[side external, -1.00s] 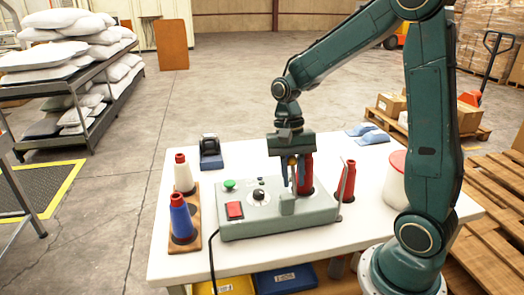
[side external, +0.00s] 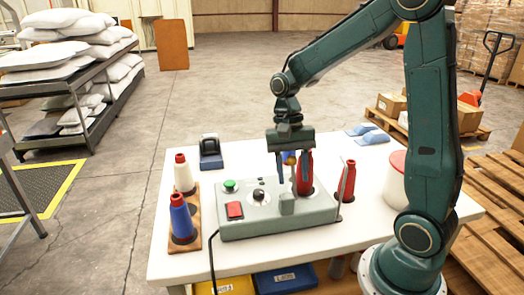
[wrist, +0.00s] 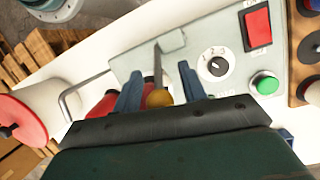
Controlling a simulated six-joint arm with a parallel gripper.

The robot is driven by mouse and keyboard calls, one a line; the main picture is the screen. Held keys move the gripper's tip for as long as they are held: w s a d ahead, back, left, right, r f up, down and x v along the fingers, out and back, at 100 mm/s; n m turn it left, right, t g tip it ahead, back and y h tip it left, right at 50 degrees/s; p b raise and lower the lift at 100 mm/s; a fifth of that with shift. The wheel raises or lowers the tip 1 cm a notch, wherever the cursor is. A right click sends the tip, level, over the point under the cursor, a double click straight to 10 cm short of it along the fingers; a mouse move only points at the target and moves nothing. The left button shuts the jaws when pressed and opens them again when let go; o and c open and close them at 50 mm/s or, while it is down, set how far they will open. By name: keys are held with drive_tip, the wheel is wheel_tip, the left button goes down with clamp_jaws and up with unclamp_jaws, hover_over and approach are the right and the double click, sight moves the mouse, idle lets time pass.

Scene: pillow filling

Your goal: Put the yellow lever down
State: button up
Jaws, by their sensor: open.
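The yellow lever knob (side external: 291,158) shows just under my gripper's body, above the grey-green control box (side external: 235,228). In the wrist view the round yellow knob (wrist: 159,98) sits between the two blue fingers, close to the palm. A grey shaft (wrist: 158,62) runs from near the knob to a block on the box. The lever appears raised, but its exact angle is hard to tell. My gripper (side external: 293,180) is open, its fingers apart on either side of the lever. The wrist view shows the gripper (wrist: 161,72) with gaps between fingers and knob.
The box has a green button (side external: 229,185), a red switch (side external: 234,210) and a dial (side external: 260,196). Red cones (side external: 348,181) stand behind and right of the lever, near a wire guide. Blue and white cones (side external: 181,216) stand left. A red-lidded white tub (side external: 397,185) stands right.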

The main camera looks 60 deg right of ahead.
drive_tip(key=v, duration=1.2)
drive_tip(key=shift+r, duration=0.35)
drive_tip(key=shift+w+d+r, duration=0.1)
clamp_jaws()
drive_tip(key=n, duration=0.4)
drive_tip(key=s+a+n, duration=0.1)
drive_tip(key=n, duration=0.7)
drive_tip(key=shift+s+a+r+t, duration=0.25)
drive_tip(key=shift+a+r+t, duration=0.1)
drive_tip(key=shift+a+t, duration=0.05)
drive_tip(key=a+n, duration=0.1)
drive_tip(key=n, duration=0.6)
drive_tip(key=s+a+n+t, duration=0.1)
drive_tip(key=n, duration=0.6)
drive_tip(key=s+a+n+y, duration=0.1)
drive_tip(key=n, duration=0.5)
drive_tip(key=shift+s+r+n+t, duration=0.2)
drive_tip(key=shift+r+n+t, duration=0.1)
drive_tip(key=shift+r+n, duration=0.1)
